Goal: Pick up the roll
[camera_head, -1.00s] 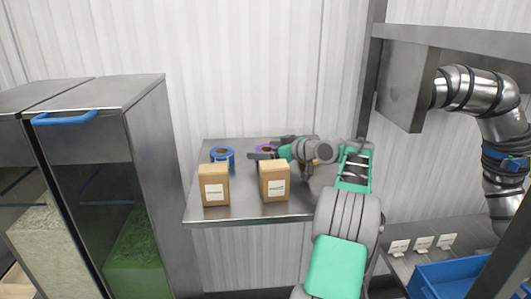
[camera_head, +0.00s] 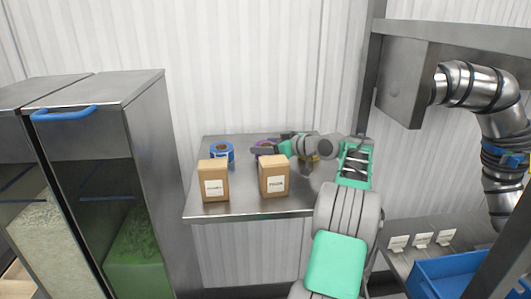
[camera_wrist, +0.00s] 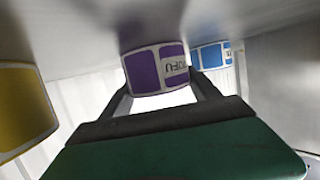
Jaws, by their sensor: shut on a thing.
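A purple roll (camera_wrist: 155,70) with a white label sits between the two fingers of my gripper (camera_wrist: 163,95) in the wrist view. My gripper is shut on it. In the head view the purple roll (camera_head: 264,149) shows only in part, behind a cardboard box and beside my gripper (camera_head: 268,151), at the back of the metal table (camera_head: 235,208). I cannot tell whether it is clear of the tabletop. A blue roll (camera_head: 222,152) stands to its left, and it also shows in the wrist view (camera_wrist: 212,56). A yellow roll (camera_wrist: 25,105) is at the left of the wrist view.
Two cardboard boxes, one on the left (camera_head: 214,181) and one on the right (camera_head: 273,176), stand at the table's front. Bins (camera_head: 100,105) stand at left. A metal frame (camera_head: 408,85), another arm (camera_head: 485,95) and a blue crate (camera_head: 450,275) are at right.

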